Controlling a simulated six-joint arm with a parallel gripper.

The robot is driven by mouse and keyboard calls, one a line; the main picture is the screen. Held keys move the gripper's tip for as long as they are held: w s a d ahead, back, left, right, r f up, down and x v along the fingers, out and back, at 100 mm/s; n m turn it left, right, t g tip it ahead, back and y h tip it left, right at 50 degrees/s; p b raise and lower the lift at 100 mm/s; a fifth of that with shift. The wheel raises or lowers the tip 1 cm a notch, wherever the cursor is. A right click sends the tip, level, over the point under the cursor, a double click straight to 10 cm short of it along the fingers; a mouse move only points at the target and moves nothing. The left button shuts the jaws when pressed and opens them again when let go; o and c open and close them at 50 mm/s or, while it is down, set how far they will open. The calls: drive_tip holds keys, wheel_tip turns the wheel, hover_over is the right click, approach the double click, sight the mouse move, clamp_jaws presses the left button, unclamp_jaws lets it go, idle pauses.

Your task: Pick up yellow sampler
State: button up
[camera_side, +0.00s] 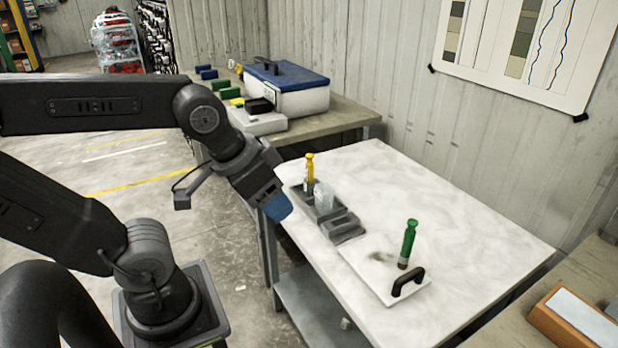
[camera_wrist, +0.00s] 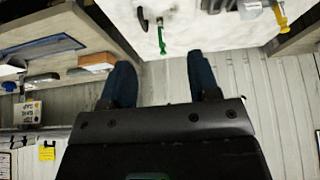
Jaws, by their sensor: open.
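The yellow sampler (camera_side: 310,170) stands upright in the grey rack (camera_side: 345,230) near the table's left edge in the side view. In the wrist view the yellow sampler (camera_wrist: 280,17) shows at the top right, outside the gap between my fingers. My gripper (camera_side: 278,207) is in front and to the left of the rack in the side view, apart from the sampler. In the wrist view my gripper (camera_wrist: 161,78) has its two blue fingers wide apart with nothing held between them. The sampler's lower end is hidden in the rack.
A green sampler (camera_side: 408,243) stands on a white board (camera_side: 385,284) with a black handle (camera_side: 408,281). A clear cup (camera_side: 323,197) sits in the rack beside the yellow sampler. A blue-lidded box (camera_side: 288,90) stands on the back bench. The white table's right side is clear.

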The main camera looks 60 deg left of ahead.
drive_tip(key=w+a+r+m+g, duration=0.1)
drive_tip(key=w+a+r+m, duration=0.35)
drive_tip(key=w, duration=0.45)
drive_tip(key=m+g, duration=0.5)
drive_tip(key=m, duration=0.8)
hover_over(310, 158)
wheel_tip(310, 158, down, 11)
drive_tip(key=shift+w+a+f+m, duration=0.25)
drive_tip(key=shift+w+a+f, duration=0.05)
drive_tip(key=shift+w+a, duration=0.2)
wheel_tip(310, 158, down, 7)
drive_tip(key=shift+s+f, duration=0.15)
drive_tip(key=shift+f, duration=1.35)
drive_tip(key=shift+s+f, duration=0.15)
drive_tip(key=shift+f, duration=1.35)
